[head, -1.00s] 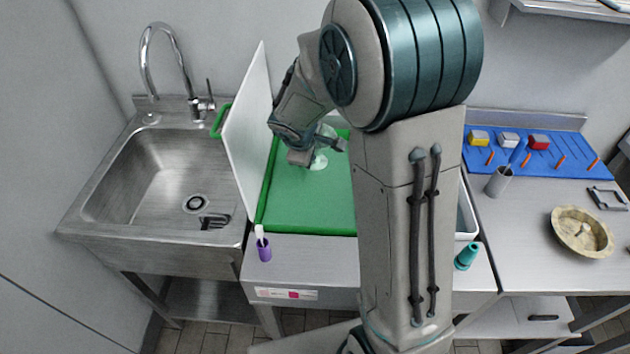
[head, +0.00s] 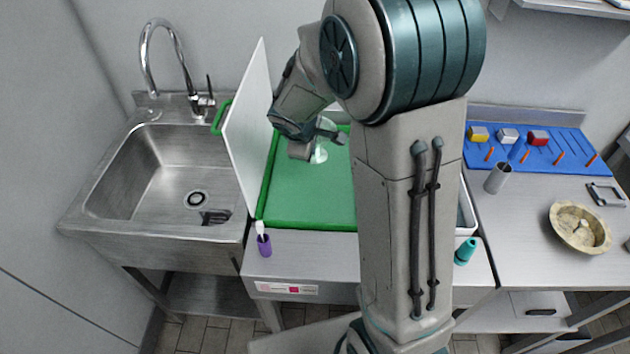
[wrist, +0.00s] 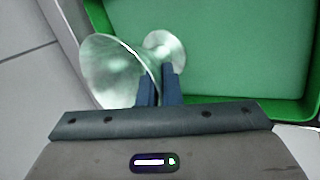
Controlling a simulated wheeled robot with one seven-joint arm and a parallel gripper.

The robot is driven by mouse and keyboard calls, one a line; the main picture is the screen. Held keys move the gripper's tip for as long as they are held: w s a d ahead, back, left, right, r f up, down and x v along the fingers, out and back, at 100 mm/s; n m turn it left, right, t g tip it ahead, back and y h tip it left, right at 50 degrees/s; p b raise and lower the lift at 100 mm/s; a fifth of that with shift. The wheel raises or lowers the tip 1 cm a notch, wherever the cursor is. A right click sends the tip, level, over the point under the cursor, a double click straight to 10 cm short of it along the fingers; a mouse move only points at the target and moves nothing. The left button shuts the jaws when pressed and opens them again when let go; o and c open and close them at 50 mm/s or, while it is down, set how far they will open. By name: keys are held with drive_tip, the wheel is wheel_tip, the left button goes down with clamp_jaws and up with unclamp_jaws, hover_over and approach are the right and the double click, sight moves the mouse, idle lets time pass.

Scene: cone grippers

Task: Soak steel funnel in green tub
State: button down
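The green tub (head: 300,226) sits on the steel counter, left of my arm column in the head view; its right side is hidden behind my arm. Its rim also shows in the wrist view (wrist: 222,101). My gripper (wrist: 160,80) is over the tub, its two fingers close together around the narrow middle of a shiny, see-through-looking funnel. The funnel's wide cone (wrist: 108,72) is left of the fingers and a smaller round end shows to their right. In the head view the funnel (head: 320,153) appears pale against the green. Its exact height above the tub floor cannot be told.
A tall white board (head: 246,125) stands between tub and sink (head: 160,180). A purple cup (head: 263,244) and a teal cone-shaped item (head: 465,252) stand near the counter's front edge. A stone-coloured bowl (head: 562,240) and a blue mat (head: 590,148) are at right.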

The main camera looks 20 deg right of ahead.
wheel_tip(320, 180, up, 4)
drive_tip(key=p, duration=0.3)
idle(0.4)
idle(0.7)
